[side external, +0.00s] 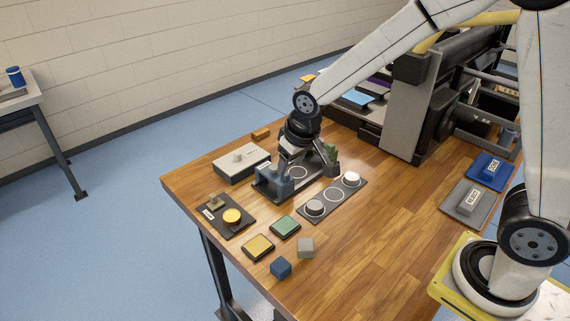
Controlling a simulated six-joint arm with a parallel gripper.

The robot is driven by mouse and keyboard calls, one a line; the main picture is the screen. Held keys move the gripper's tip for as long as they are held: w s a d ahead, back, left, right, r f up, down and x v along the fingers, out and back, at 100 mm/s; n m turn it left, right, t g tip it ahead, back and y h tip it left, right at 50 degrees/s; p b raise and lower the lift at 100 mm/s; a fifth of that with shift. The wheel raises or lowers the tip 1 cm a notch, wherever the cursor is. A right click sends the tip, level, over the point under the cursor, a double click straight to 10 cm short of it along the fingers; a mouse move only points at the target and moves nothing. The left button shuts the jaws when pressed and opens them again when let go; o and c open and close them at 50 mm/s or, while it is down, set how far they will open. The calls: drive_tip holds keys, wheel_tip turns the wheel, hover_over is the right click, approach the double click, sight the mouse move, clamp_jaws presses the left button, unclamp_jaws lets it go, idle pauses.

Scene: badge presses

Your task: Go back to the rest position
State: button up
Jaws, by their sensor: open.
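My gripper (306,165) points down over the back left part of the wooden table. Its jaws are apart, and I see nothing held between them. It is close behind a blue-grey fixture (270,186); I cannot tell whether they touch. A dark plate (334,207) with pale ring marks lies just in front, with a grey round piece (314,208) at its near end and a white round piece (351,178) at its far end. The gripper partly hides the area behind it, including a small green thing (330,152).
A light grey box (240,165), a yellow disc (232,216) on a dark plate, yellow (258,247) and green (285,227) pads, and grey (305,248) and blue (281,268) cubes are nearby. Blue (490,168) and grey (468,202) trays lie right. The table's middle is clear.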

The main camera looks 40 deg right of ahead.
drive_tip(key=s+d+f, duration=0.1)
drive_tip(key=s+d, duration=0.1)
drive_tip(key=s, duration=0.5)
drive_tip(key=s+d+f, duration=0.1)
drive_tip(key=s+d, duration=0.2)
drive_tip(key=s, duration=0.4)
drive_tip(key=shift+s+d+f+g, duration=0.15)
drive_tip(key=shift+d+f+g, duration=0.15)
drive_tip(key=shift+g, duration=0.1)
